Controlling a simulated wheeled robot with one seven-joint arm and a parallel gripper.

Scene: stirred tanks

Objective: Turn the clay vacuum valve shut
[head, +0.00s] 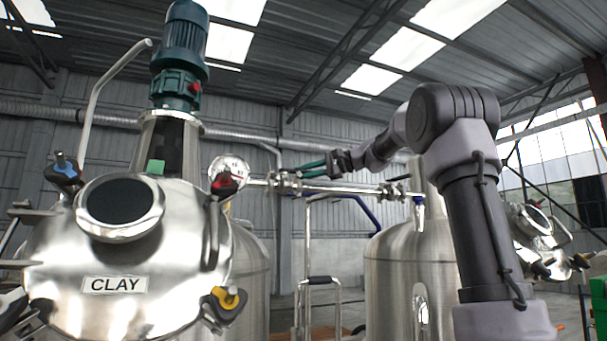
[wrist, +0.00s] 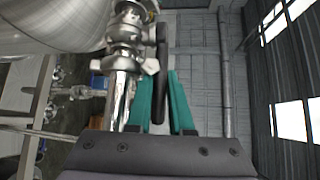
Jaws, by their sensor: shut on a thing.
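The steel tank labelled CLAY (head: 60,245) stands at the left of the head view. A steel pipe runs right from its gauge, with the vacuum valve (head: 286,182) on it. In the wrist view the valve body (wrist: 127,32) is at the top, with its black lever handle (wrist: 161,50) running down beside it. My gripper (head: 308,168) reaches the valve from the right in the head view. In the wrist view its teal fingers (wrist: 153,78) are on either side of the handle and shut on it.
A round gauge (head: 229,173) sits left of the valve. A second steel tank (head: 400,270) stands below the pipe, behind my arm. A motor (head: 181,60) tops the CLAY tank. Another valve (head: 392,190) sits further right on the pipe.

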